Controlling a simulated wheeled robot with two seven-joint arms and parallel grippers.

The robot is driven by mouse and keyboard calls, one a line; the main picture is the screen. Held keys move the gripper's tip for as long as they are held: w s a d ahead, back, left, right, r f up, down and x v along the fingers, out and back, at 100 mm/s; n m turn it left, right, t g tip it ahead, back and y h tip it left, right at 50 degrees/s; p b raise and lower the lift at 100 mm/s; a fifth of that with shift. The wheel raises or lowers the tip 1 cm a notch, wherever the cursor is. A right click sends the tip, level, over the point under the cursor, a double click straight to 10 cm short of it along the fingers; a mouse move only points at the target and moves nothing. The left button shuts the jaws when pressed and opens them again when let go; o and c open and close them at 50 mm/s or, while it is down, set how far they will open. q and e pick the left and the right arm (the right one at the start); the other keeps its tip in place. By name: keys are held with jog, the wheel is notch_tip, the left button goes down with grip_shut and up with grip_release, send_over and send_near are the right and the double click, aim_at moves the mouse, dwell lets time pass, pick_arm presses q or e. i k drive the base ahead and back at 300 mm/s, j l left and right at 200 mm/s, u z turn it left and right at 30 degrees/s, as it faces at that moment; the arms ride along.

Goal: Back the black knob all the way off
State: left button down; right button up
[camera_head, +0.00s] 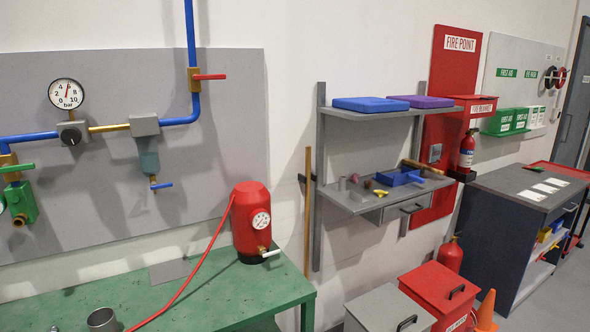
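The black knob (71,135) sits on the front of a grey regulator body on the pipe at the left of the head view. A round white gauge (66,94) marked in bar stands right above it, with its red needle pointing nearly straight up. Blue pipe (35,137) joins the body on the left and brass pipe (108,128) on the right. Neither of my grippers shows in this view, and nothing touches the knob.
Along the pipe are a grey filter (147,152) with a blue lever, a red-handled valve (207,77) and a green-handled valve (18,168). Below, a green bench (190,301) carries a red tank (251,222) with a hose and a metal cup (102,320). Shelves stand right.

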aim_at(71, 135)
jog(key=u, duration=1.3)
jog(key=i+j, duration=0.25)
jog(key=j+z, duration=0.05)
